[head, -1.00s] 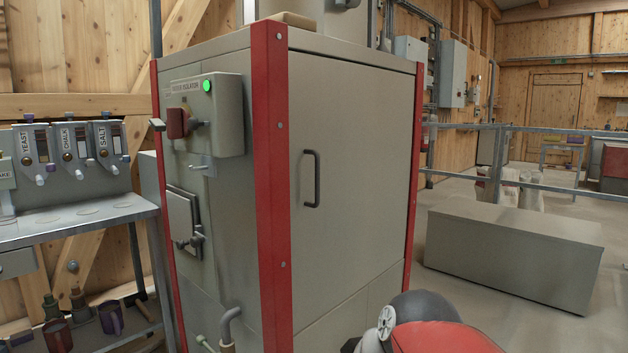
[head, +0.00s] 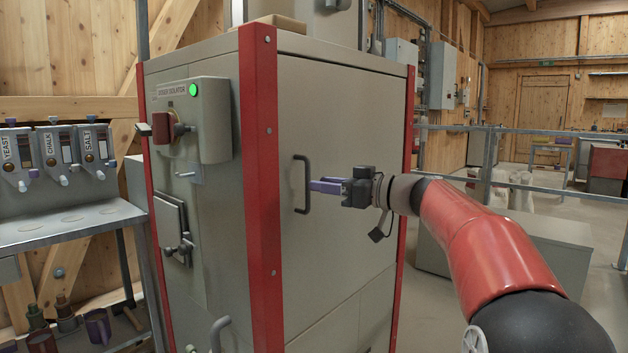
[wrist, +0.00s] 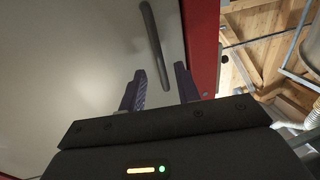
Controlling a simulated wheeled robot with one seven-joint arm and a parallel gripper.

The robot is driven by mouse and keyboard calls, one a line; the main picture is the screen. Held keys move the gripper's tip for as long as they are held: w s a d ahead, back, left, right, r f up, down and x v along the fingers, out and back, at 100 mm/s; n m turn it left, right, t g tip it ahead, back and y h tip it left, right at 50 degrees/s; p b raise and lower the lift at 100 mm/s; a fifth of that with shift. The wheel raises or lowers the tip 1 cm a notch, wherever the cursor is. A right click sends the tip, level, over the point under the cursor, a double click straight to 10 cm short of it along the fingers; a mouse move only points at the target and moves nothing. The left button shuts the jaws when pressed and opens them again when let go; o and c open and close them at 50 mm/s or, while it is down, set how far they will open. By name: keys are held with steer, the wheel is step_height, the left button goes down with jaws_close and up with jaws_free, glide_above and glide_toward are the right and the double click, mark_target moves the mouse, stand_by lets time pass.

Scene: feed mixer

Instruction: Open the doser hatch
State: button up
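The grey cabinet's large front door (head: 345,110) is shut flush in its red frame. Its dark vertical bar handle (head: 303,184) sits near the left edge; it shows in the wrist view too (wrist: 154,42). My gripper (head: 318,186) reaches in from the right, its purple fingers at the handle's mid-height and close to it. In the wrist view my gripper (wrist: 158,80) is open, and the bar appears between the fingers; I cannot tell how deep it sits. A small hatch (head: 170,225) with a dark latch on the cabinet's left face also looks closed.
The doser isolator box (head: 208,120) has a red switch and a lit green lamp. A bench (head: 75,228) with yeast, chalk and salt dispensers stands left. A grey box (head: 550,240) and metal railing (head: 560,190) are on the right.

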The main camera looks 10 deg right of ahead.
steer(key=shift+p+x, duration=0.3)
steer(key=shift+x, duration=1.35)
steer(key=shift+c, duration=0.3)
jaws_close()
